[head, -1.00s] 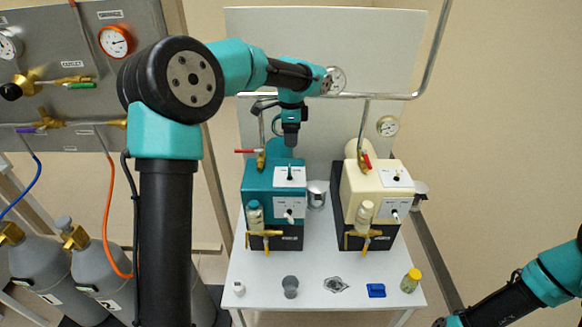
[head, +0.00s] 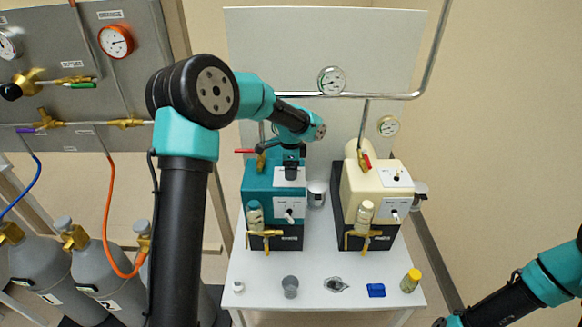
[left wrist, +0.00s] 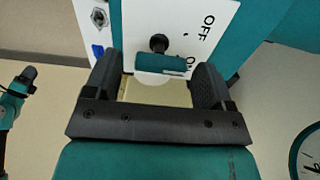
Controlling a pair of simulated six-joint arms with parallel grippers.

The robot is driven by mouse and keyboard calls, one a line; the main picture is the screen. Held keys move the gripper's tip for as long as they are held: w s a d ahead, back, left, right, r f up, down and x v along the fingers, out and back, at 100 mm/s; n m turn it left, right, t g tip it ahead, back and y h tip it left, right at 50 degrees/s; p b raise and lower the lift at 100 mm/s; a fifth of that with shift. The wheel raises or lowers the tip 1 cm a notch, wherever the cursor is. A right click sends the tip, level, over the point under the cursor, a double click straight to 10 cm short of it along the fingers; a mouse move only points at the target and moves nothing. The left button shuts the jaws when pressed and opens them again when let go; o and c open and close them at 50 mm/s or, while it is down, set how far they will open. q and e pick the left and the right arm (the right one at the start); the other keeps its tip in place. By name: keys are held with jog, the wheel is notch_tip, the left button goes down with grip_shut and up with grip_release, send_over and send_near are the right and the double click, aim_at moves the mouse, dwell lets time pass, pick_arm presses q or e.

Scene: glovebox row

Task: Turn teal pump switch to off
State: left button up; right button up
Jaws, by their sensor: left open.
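The teal pump (head: 262,180) stands on the left of the white table. Its white switch plate (left wrist: 185,20) carries a dark switch base with a teal-ended lever (left wrist: 160,63). The lever end lies on the side of the partly hidden ON label; the OFF label (left wrist: 208,26) is clear. My left gripper (head: 291,172) is open just above the plate in the head view and hides the switch there. In the left wrist view its fingers (left wrist: 155,80) stand on either side of the lever, with gaps showing. My right gripper is not in the head view; only my right arm shows.
A cream pump (head: 368,185) stands to the right. A red-handled valve (head: 260,158) and pipe are close behind the teal pump. A metal cup (head: 317,193) sits between the pumps. Small items, including a blue block (head: 376,290), lie along the table front.

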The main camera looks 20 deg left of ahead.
pick_arm(q)
jog(key=c, duration=0.9)
jog(key=shift+c, duration=0.2)
jog(key=shift+n, duration=0.4)
jog(key=shift+w+a+n, duration=0.1)
jog(key=shift+n, duration=2.5)
jog(key=o, duration=0.9)
jog(key=shift+o, duration=0.2)
jog(key=shift+r, duration=0.1)
